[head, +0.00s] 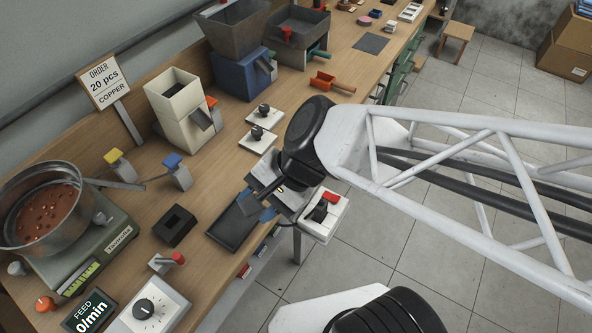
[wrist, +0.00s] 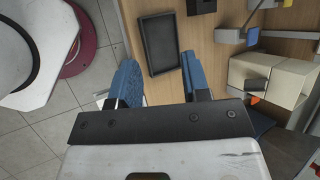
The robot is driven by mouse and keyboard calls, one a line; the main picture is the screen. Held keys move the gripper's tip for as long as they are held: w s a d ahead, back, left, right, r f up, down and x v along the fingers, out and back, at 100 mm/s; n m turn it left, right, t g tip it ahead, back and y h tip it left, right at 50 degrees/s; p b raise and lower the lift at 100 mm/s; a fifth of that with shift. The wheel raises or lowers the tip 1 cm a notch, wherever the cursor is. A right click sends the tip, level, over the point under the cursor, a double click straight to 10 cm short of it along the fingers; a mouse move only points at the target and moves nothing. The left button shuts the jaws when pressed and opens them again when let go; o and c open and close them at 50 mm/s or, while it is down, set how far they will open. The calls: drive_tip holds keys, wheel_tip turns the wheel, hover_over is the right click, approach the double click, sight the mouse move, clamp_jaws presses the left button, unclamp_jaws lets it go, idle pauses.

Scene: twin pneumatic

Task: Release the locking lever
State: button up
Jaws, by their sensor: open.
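Which part is the locking lever I cannot tell for certain. A small lever with a red grip (head: 176,258) stands on a pale base near the front of the bench in the head view. A white box with a red switch and black knob (head: 323,215) sits at the bench edge, beside my arm. My gripper (head: 259,203) is above the front edge near the black tray, partly hidden by its own wrist. In the wrist view my gripper (wrist: 159,62) has its blue fingers wide apart with nothing between them. The red-gripped lever is well left of it.
The shallow black tray (head: 228,232) lies close to the fingers. A pan of copper pellets (head: 48,215) rests on a green scale. A dial box (head: 148,305), blue paddle (head: 178,172), yellow paddle (head: 116,162) and cream hopper (head: 180,115) crowd the left. Bare wood lies around the black box (head: 176,225).

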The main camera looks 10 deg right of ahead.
drive_tip(key=w+d+r+n+t+h, duration=0.1)
drive_tip(key=w+d+r+n+h, duration=0.1)
drive_tip(key=d, duration=0.5)
drive_tip(key=shift+r+n+h, duration=0.6)
drive_tip(key=shift+r+n, duration=0.1)
drive_tip(key=shift+r, duration=0.05)
drive_tip(key=shift+a, duration=0.1)
drive_tip(key=n+g+h, duration=0.1)
drive_tip(key=n+h, duration=0.3)
drive_tip(key=n, duration=1.1)
hover_over(177, 256)
drive_tip(key=shift+f, duration=3.45)
drive_tip(key=shift+f, duration=0.1)
drive_tip(key=shift+f, duration=3.8)
